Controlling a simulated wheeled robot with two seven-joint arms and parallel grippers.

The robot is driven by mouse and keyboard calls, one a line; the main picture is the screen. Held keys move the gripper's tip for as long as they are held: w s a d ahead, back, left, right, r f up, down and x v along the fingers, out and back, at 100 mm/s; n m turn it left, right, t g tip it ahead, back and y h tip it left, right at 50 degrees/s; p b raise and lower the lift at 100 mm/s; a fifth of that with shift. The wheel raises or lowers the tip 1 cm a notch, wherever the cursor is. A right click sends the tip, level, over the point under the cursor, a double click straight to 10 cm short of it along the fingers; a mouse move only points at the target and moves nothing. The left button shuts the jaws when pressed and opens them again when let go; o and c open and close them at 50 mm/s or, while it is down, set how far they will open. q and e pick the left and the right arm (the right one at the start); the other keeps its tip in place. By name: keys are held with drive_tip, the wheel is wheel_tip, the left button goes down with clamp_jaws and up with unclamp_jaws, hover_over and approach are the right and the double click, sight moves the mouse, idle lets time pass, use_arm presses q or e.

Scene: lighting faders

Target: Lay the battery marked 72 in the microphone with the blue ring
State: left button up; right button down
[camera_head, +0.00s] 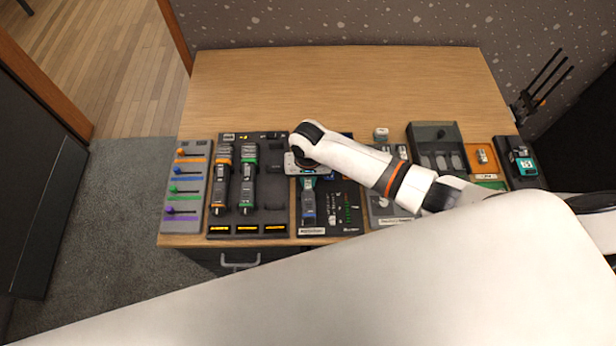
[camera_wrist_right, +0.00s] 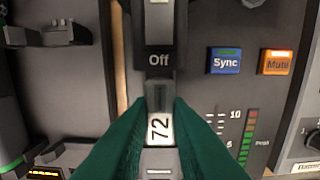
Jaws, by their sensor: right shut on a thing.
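The battery marked 72 (camera_wrist_right: 158,129) has a white label and a dark end, and it shows between my right fingers in the wrist view. My right gripper (camera_wrist_right: 160,108) has green fingers and is shut on the battery. It is over a grey microphone (camera_wrist_right: 160,20) with an "Off" label. In the head view a microphone with a bluish band (camera_head: 308,212) lies upright in the picture below my right gripper (camera_head: 307,180). Whether the battery touches the microphone's bay I cannot tell. My left gripper is not in view.
Microphones with an orange ring (camera_head: 220,180) and a green ring (camera_head: 247,180) lie in the dark rack to the left. A fader panel (camera_head: 197,226) is at far left. A dark tray (camera_head: 424,133) and small boxes are at right. The desk's back (camera_head: 340,85) is clear.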

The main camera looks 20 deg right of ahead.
drive_tip(key=shift+f, duration=0.4)
idle(0.4)
drive_tip(key=c, duration=1.3)
unclamp_jaws()
drive_tip(key=c, duration=0.3)
drive_tip(key=shift+c, duration=0.2)
wheel_tip(320, 180, up, 6)
drive_tip(key=p, duration=0.6)
drive_tip(key=shift+p, duration=0.35)
